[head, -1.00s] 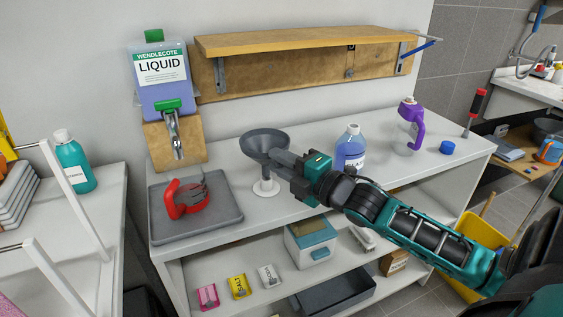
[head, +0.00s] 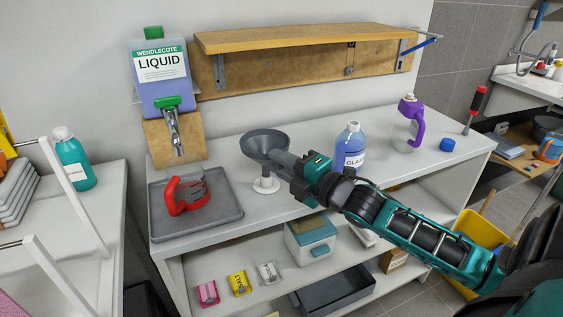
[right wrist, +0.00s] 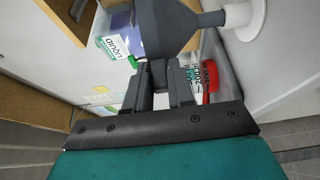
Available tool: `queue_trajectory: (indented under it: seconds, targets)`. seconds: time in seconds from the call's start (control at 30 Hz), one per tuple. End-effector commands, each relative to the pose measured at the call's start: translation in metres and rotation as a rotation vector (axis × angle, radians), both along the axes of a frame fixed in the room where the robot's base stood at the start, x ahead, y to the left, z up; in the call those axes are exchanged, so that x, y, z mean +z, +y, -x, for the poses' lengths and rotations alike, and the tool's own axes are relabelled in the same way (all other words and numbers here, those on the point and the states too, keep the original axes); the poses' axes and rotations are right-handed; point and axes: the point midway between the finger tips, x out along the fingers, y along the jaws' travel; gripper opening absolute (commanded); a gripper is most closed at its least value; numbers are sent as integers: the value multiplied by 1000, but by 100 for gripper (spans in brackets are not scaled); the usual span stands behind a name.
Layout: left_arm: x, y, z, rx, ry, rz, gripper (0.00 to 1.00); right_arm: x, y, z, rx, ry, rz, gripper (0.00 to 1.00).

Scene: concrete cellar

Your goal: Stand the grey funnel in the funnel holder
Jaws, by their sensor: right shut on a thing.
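The grey funnel (head: 264,147) is upright, wide mouth up, above the front part of the bench. My right gripper (head: 288,163) is shut on the funnel's side, reaching in from the right. The white funnel holder (head: 266,185) stands on the bench directly below the funnel. In the right wrist view the funnel (right wrist: 168,28) has its narrow spout in line with the white holder (right wrist: 250,18) and meeting its top. How deep the spout sits in it I cannot tell. My left gripper is not in view.
A grey tray (head: 226,231) with a red-handled thing (head: 184,197) lies left of the holder. A liquid dispenser (head: 160,85) hangs behind it. A blue bottle (head: 349,150) and a purple-handled bottle (head: 411,122) stand to the right. A wooden shelf (head: 300,40) overhangs the back.

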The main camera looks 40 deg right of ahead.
Motion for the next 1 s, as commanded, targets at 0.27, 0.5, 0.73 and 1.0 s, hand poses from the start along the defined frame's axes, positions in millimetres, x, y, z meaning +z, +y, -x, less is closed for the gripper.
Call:
queue_trajectory:
  seconds: [0.27,0.5,0.73,1.0]
  targets:
    - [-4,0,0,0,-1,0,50,-8,0,0,1,0,-1,0]
    - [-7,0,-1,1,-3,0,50,-14,0,0,1,0,-1,0]
    - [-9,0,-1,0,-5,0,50,-20,0,0,0,1,0,0]
    - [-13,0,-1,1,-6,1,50,-27,0,0,0,0,-1,0]
